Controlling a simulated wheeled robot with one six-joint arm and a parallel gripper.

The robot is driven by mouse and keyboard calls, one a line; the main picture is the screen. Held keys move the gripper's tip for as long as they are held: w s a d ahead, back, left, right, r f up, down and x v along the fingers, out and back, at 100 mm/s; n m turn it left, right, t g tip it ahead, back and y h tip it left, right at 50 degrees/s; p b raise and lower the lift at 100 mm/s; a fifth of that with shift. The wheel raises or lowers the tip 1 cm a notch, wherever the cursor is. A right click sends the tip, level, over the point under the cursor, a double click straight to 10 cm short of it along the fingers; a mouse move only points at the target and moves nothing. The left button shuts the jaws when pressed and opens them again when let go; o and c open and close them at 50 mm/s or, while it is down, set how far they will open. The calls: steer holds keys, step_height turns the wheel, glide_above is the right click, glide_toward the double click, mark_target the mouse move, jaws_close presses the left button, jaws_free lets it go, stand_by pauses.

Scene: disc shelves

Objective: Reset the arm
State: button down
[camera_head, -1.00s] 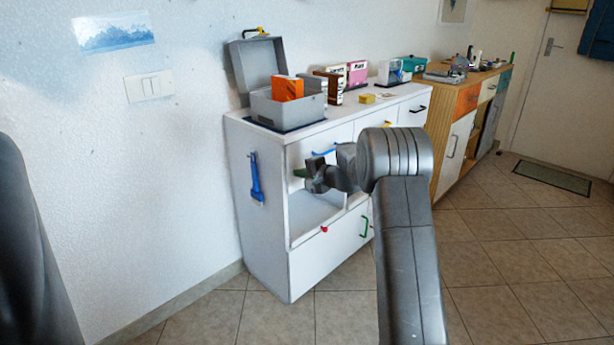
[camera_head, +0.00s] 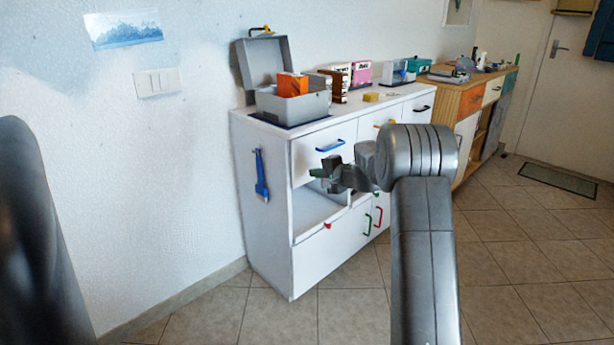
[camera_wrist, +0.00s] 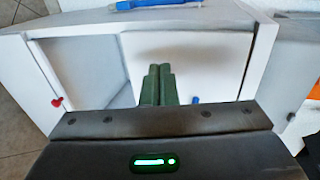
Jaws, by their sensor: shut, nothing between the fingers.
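My gripper (camera_head: 318,174) is at the end of my grey arm, in front of the white cabinet (camera_head: 268,246) in the head view. In the wrist view my gripper (camera_wrist: 158,70) shows two green fingers side by side, pressed together with nothing between them. The fingers point toward an open compartment and a white door or panel (camera_wrist: 185,55) of the cabinet. Whether the fingertips touch the cabinet cannot be told.
A grey open box (camera_head: 292,106) with an orange item stands on the cabinet top, beside several upright boxes. A blue tool (camera_head: 261,180) hangs on the cabinet's side. A wooden cabinet (camera_head: 470,105) stands beyond.

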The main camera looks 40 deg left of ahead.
steer(key=v, duration=0.8)
steer(key=shift+d+p, duration=0.25)
steer(key=shift+p, duration=0.2)
steer(key=shift+w+a+r, duration=0.1)
steer(key=shift+r, duration=0.05)
steer(key=b, duration=0.1)
glide_toward(299, 168)
steer(key=f, duration=0.1)
steer(key=shift+r+p+x, duration=0.2)
steer(key=shift+p+x, duration=0.05)
steer(key=shift+x, duration=0.85)
steer(key=shift+r+p+x, duration=0.2)
steer(key=shift+p+x, duration=0.05)
steer(key=shift+x, duration=0.8)
steer(key=shift+r+p+x, duration=0.2)
steer(key=shift+p+x, duration=0.05)
steer(key=shift+x, duration=0.85)
